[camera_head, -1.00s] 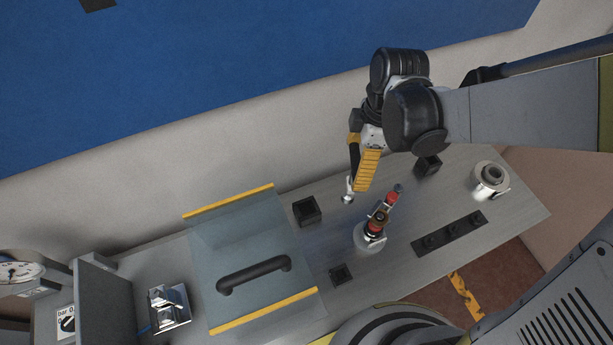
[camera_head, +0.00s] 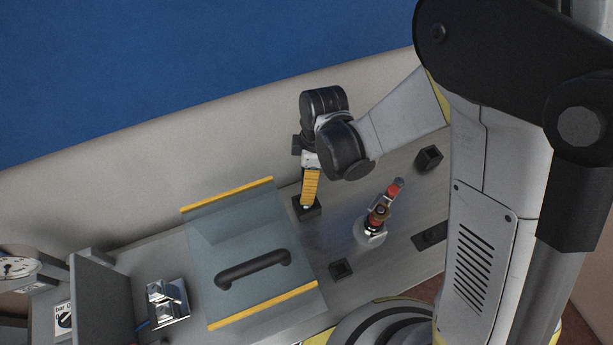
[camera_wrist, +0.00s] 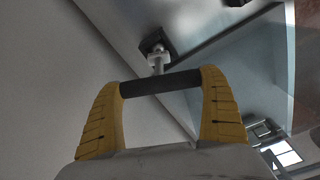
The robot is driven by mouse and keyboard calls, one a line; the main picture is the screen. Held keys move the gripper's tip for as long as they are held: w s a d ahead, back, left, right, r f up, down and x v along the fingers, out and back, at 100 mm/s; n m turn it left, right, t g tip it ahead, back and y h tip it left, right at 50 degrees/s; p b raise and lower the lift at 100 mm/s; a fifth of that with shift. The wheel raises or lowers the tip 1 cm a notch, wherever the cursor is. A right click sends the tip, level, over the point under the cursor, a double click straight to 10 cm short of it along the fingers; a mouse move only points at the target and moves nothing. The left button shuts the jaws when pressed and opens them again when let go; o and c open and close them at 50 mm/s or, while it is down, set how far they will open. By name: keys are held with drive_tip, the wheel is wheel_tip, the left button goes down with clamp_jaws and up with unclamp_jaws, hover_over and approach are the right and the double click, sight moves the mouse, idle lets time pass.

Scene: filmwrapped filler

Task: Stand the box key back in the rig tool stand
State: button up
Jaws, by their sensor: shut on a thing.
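My gripper (camera_head: 310,189) has yellow fingers and is shut on the box key (camera_wrist: 160,83). In the wrist view the key's dark crossbar spans between the fingers, and its short metal shaft points away from me. The shaft's silver end overlaps the near edge of a black square block (camera_wrist: 150,38), apparently the tool stand. In the head view this block (camera_head: 316,212) lies directly below the fingertips, partly hidden by them. I cannot tell whether the key's end is above the opening or inside it. Most of the key is hidden by my fingers in the head view.
A glass panel with yellow edges and a black handle (camera_head: 253,270) is just left of the block. A red-topped fitting (camera_head: 378,215) stands to the right. Other black square blocks are at the front (camera_head: 341,269) and back right (camera_head: 429,157). A chrome part (camera_head: 167,302) sits left.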

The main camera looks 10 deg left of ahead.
drive_tip(key=shift+s, duration=0.1)
drive_tip(key=shift+f, duration=0.1)
drive_tip(key=o, duration=1.1)
wheel_tip(320, 180, up, 12)
drive_tip(key=d+p, duration=0.2)
drive_tip(key=s+d+r+m+t, duration=0.1)
drive_tip(key=d+r+m+t, duration=0.1)
drive_tip(key=d+r+m, duration=0.2)
drive_tip(key=s+d+r+m+t+h, duration=0.1)
drive_tip(key=s+d+r+m+t, duration=0.1)
drive_tip(key=d+m, duration=0.7)
drive_tip(key=s+d+r+m+t, duration=0.2)
drive_tip(key=d+r+m, duration=0.4)
drive_tip(key=d, duration=0.4)
drive_tip(key=shift+s+d+r+m+t, duration=0.2)
drive_tip(key=shift+d+r+m+t, duration=0.15)
drive_tip(key=shift+t, duration=0.35)
